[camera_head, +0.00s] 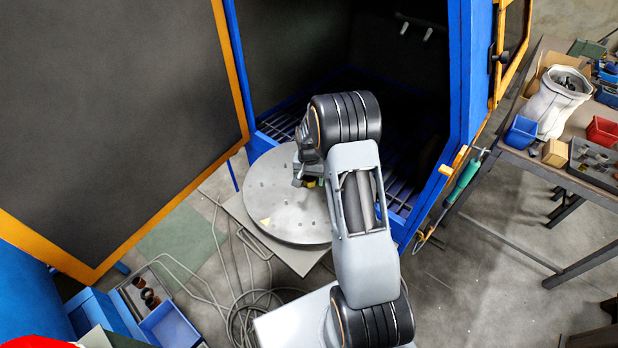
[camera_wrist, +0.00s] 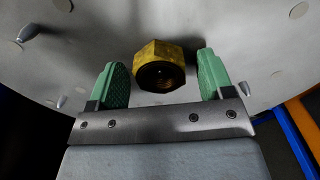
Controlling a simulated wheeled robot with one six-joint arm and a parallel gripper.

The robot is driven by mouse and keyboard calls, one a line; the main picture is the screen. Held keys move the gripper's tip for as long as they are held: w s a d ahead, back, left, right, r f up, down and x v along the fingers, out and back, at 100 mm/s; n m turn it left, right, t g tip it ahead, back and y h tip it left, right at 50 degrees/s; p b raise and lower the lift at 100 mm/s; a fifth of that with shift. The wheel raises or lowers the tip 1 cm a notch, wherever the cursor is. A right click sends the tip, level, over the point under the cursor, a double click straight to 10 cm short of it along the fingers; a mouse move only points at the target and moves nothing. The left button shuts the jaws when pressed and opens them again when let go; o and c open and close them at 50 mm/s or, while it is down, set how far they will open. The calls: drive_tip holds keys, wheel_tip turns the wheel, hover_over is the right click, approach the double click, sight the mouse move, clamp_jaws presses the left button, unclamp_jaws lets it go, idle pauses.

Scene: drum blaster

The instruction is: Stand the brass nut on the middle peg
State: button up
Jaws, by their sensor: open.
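The brass nut (camera_wrist: 152,53) shows in the wrist view as a yellow hexagonal piece with a dark round hole facing the camera. It is between the two green finger pads of my gripper (camera_wrist: 161,70), with a visible gap on each side. The gripper is open. The round grey plate (camera_head: 272,205) lies behind the nut and carries small pegs, such as one at the wrist view's upper left (camera_wrist: 31,31). I cannot tell whether the nut is on a peg. In the head view my arm largely hides the gripper area.
The plate stands before a dark cabinet with a blue frame (camera_head: 463,90). Its large open door (camera_head: 110,110) is at left. A workbench (camera_head: 535,135) with bins is at right. Cables (camera_head: 235,300) and a blue bin (camera_head: 170,325) are at lower left.

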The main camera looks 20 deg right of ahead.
drive_tip(key=s+a+r+n+t+b, duration=0.1)
drive_tip(key=s+a+r, duration=0.1)
drive_tip(key=r, duration=0.7)
drive_tip(key=s+a+r+n+b, duration=0.1)
drive_tip(key=s+r, duration=0.1)
drive_tip(key=r, duration=0.6)
drive_tip(key=s+a+r+n+t, duration=0.1)
drive_tip(key=s+a+r+n, duration=0.1)
drive_tip(key=s, duration=0.7)
drive_tip(key=s+a+r+n+t, duration=0.2)
drive_tip(key=s+a, duration=0.3)
drive_tip(key=s, duration=0.4)
drive_tip(key=shift+a+r+n, duration=0.15)
drive_tip(key=shift+a+n, duration=0.15)
drive_tip(key=shift+n, duration=0.2)
